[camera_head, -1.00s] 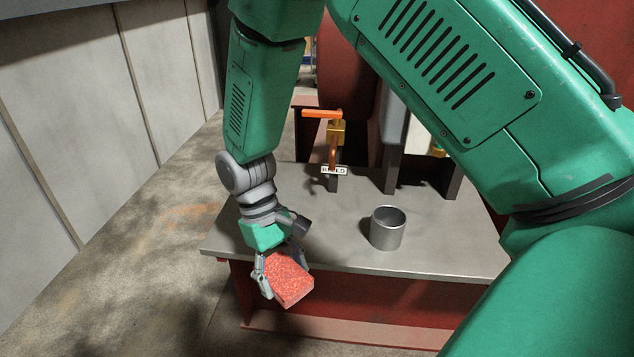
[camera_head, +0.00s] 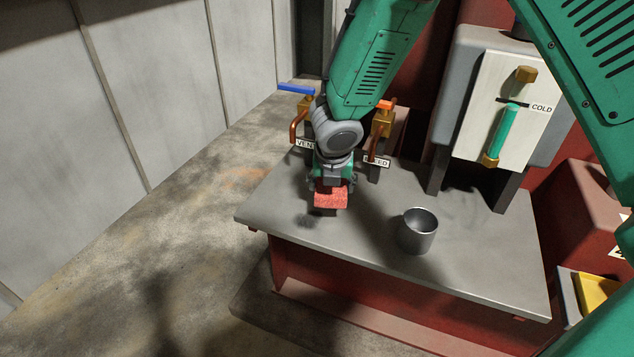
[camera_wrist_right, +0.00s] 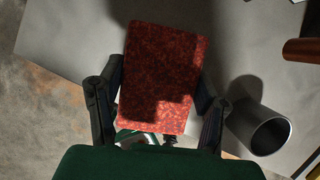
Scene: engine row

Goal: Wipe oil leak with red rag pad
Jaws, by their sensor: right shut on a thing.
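The red rag pad (camera_head: 330,200) is a speckled red block held between the fingers of my right gripper (camera_head: 329,186). The gripper is shut on it, over the left part of the grey bench top (camera_head: 370,228). In the right wrist view the pad (camera_wrist_right: 165,70) sits between the two dark fingers. A dark smudge (camera_head: 308,221) shows on the bench just below and left of the pad. I cannot tell whether it is oil or the pad's shadow, or whether the pad touches the bench. My left gripper is not in view.
A metal cup (camera_head: 417,232) stands right of the pad. Behind the gripper are copper pipes with blue (camera_head: 297,88) and orange (camera_head: 384,104) handles and VENT and BLEED labels. A gauge panel marked COLD (camera_head: 515,105) stands at back right. The front of the bench is clear.

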